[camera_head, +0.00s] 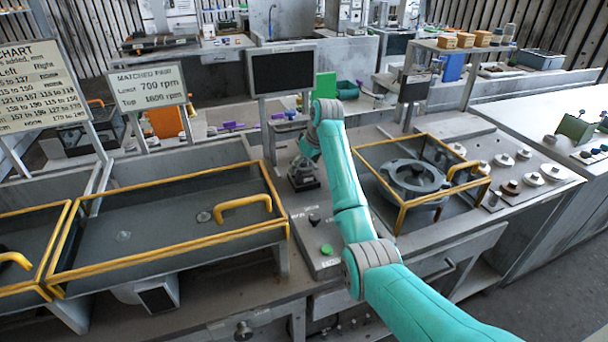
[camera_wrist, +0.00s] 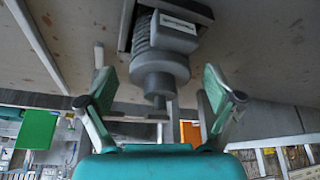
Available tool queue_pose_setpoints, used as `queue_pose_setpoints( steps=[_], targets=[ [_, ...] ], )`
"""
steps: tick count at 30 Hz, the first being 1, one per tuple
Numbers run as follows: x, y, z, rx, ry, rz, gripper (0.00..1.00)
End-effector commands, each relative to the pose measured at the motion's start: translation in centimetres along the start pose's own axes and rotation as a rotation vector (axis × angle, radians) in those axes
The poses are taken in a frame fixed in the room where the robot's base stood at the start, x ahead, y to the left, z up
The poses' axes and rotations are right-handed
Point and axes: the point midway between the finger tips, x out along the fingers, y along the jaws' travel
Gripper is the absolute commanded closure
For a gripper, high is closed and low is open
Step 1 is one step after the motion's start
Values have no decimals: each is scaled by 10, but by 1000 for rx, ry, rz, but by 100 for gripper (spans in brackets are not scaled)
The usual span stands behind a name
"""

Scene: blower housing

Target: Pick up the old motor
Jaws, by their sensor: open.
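A grey ribbed motor (camera_wrist: 160,38) with a pale label and a narrower round end with a shaft shows at the top middle of the wrist view. It sits on a dark square base. In the head view the motor (camera_head: 303,174) is small and dark on the grey bench, partly hidden by my arm. My gripper (camera_wrist: 159,88) is open, with one finger on each side of the motor's narrower end. Gaps show between both fingers and the motor. In the head view my gripper (camera_head: 309,147) is just above the motor and partly hidden by my wrist.
A yellow-framed guard (camera_head: 170,232) stands left of the motor. Another yellow-framed guard (camera_head: 400,207) over a round housing (camera_head: 415,176) stands right. A dark screen (camera_head: 283,72) rises behind. A panel with a green button (camera_head: 326,249) lies in front. Several knobs or discs are far right.

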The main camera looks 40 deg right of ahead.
Motion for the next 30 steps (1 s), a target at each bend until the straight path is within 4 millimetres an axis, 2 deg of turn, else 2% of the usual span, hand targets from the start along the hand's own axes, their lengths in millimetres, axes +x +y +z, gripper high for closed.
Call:
queue_pose_setpoints(
  steps=[2,5,12,13,22,30],
  targets=[
    [0,0,0,0,0,0,9],
    [0,0,0,0,0,0,31],
    [0,0,0,0,0,0,91],
    [-1,0,-1,0,2,1,94],
    [-7,0,-4,0,3,2,94],
    [-49,0,-21,0,4,2,94]
  ],
)
